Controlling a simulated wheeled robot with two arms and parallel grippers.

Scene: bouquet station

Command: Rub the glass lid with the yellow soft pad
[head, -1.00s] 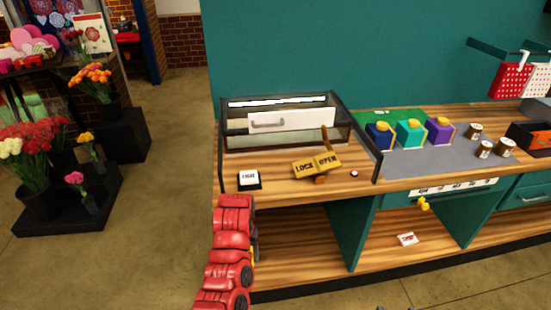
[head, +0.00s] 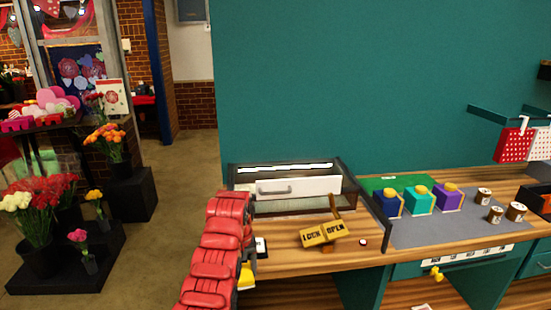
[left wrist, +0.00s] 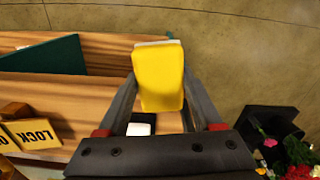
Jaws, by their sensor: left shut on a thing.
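The yellow soft pad (head: 246,277) shows in the head view beside my red left arm, near the counter's front left corner. In the left wrist view, my left gripper (left wrist: 160,82) is shut on the yellow pad (left wrist: 158,72), with one finger on each side. The glass lid (head: 300,202) belongs to the dark-framed case at the counter's left end, with a white handled panel (head: 300,186) at it. The pad is apart from the lid, in front of it and lower. My left arm covers the case's left edge. My right gripper is out of view.
A yellow LOCK/OPEN sign with a lever (head: 325,232) stands in front of the case. A white-topped block (head: 261,246) is partly behind my arm. Blue, teal and purple boxes (head: 419,199) stand on the grey mat to the right. Flower buckets (head: 45,262) stand at the left.

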